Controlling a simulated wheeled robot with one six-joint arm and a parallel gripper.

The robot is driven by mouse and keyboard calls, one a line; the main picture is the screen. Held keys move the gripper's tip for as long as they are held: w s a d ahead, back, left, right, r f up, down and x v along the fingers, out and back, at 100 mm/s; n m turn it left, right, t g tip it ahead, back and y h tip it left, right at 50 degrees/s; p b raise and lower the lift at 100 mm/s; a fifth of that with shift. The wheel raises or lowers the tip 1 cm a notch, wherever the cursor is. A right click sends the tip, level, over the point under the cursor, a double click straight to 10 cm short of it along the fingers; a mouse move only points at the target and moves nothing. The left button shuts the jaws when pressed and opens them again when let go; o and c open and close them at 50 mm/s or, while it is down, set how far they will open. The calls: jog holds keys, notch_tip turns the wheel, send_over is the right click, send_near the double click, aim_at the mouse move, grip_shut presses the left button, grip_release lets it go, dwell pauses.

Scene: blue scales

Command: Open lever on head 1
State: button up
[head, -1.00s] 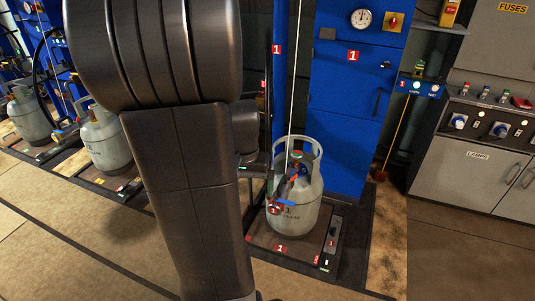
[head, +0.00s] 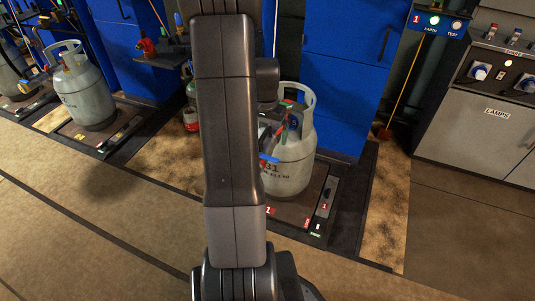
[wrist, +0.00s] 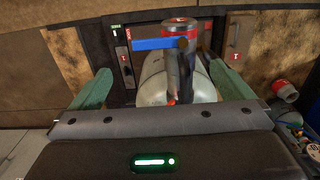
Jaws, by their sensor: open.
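The grey gas cylinder (head: 290,170) of station 1 stands upright on its scale, its left side hidden behind my arm in the head view. The filling head (wrist: 181,24), with a red top marked 1, sits over the cylinder (wrist: 152,84) in the wrist view. Its blue lever (wrist: 158,43) sticks out to the left; a bit of the lever also shows beside my arm (head: 268,158). My gripper (wrist: 159,69) is open, its green fingers on either side of the cylinder top and head, with nothing gripped.
The scale platform (head: 290,212) has a dark edge and red 1 labels. A blue cabinet (head: 340,100) stands close behind the cylinder. More cylinders (head: 82,88) stand on scales at the left. The grey lamps cabinet (head: 485,130) is at the right. The floor in front is open.

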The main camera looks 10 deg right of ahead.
aim_at(266, 156)
notch_tip(266, 156, down, 9)
jog(key=shift+b, duration=0.95)
jog(key=c, duration=1.3)
